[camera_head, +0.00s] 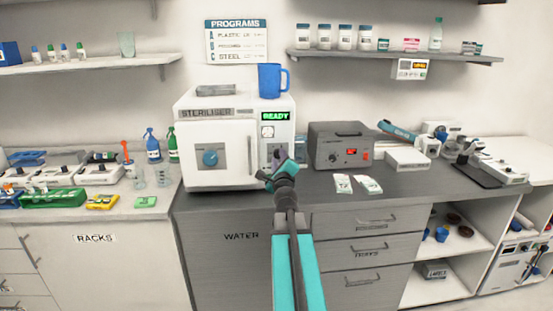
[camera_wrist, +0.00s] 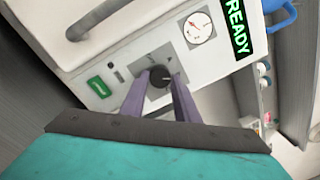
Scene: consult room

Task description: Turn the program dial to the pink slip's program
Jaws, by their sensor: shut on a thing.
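The white steriliser (camera_head: 217,105) stands on the dark counter, with a green READY display (camera_head: 275,116) at its upper right. In the wrist view, the black program dial (camera_wrist: 158,99) sits on the steriliser's front panel, below a round gauge (camera_wrist: 198,28). My gripper (camera_wrist: 161,84) is shut on the dial, one purple finger at each side. In the head view, my gripper (camera_head: 277,161) hides the dial. A PROGRAMS sign (camera_head: 236,41) on the wall lists A, B and C; its small print is partly legible. A small pink item (camera_head: 411,44), maybe the slip, is on the right shelf; I cannot read it.
A blue mug (camera_head: 271,81) stands on top of the steriliser. The steriliser's door handle (camera_wrist: 95,20) is close to my gripper. Green switch (camera_wrist: 98,87) beside the dial.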

